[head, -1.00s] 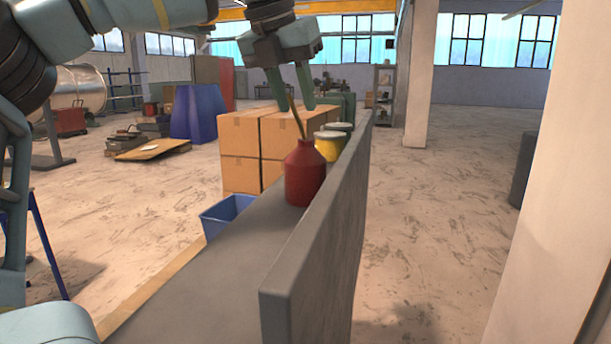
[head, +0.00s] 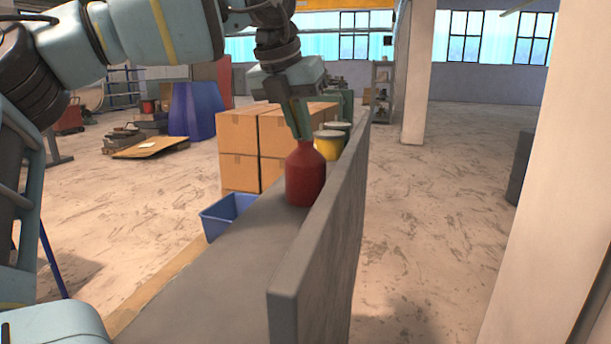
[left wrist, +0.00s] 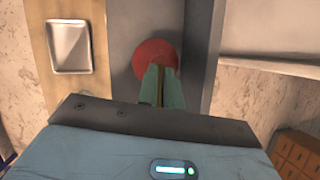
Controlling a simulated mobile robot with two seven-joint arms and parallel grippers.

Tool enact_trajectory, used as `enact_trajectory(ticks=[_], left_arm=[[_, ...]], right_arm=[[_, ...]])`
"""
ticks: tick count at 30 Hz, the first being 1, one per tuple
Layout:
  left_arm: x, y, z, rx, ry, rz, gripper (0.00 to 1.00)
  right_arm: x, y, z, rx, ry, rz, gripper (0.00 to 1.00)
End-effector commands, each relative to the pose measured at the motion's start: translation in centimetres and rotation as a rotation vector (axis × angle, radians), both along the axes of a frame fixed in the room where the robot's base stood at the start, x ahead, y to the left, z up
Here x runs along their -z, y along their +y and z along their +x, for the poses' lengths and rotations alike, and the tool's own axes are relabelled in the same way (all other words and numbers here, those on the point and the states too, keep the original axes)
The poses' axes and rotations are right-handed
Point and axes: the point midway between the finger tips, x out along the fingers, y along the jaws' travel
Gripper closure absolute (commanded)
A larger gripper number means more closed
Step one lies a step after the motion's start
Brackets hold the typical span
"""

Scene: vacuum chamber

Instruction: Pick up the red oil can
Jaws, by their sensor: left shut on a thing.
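The red oil can (head: 305,178) stands upright on the grey shelf (head: 215,262), close beside the raised grey wall on its right. My left gripper (head: 303,136) points down at the top of the can, its fingers closed around the thin spout. In the left wrist view the can (left wrist: 155,55) is a red disc beyond the fingertips (left wrist: 160,88), with the brownish spout between them. The can's base appears to rest on the shelf. My right gripper is not in view.
The upright grey wall (head: 330,225) runs along the shelf's right side. A blue bin (head: 222,217) is at the left edge. Yellow (head: 328,146) and green containers stand behind the can, near stacked cardboard boxes (head: 240,172). The near shelf surface is clear.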

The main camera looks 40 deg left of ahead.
Motion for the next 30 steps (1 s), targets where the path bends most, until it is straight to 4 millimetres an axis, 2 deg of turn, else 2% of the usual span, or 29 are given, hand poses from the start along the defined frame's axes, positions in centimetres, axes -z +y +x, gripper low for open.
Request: enact_trajectory(ticks=[16,20,25,30], left_arm=[[-0.5,0.0,0.0,0.0,-0.003,0.0,1.0],[-1.6,0.0,-0.1,-0.002,-0.005,0.001,1.0],[-4.2,0.0,-0.2,-0.003,-0.007,0.003,1.0],[-4.2,3.7,-0.3,-0.006,-0.005,-0.003,1.0]], right_arm=[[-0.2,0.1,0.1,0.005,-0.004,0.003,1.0],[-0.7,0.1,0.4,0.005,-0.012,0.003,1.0],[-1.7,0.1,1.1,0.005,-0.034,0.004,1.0],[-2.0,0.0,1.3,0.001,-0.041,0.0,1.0]])
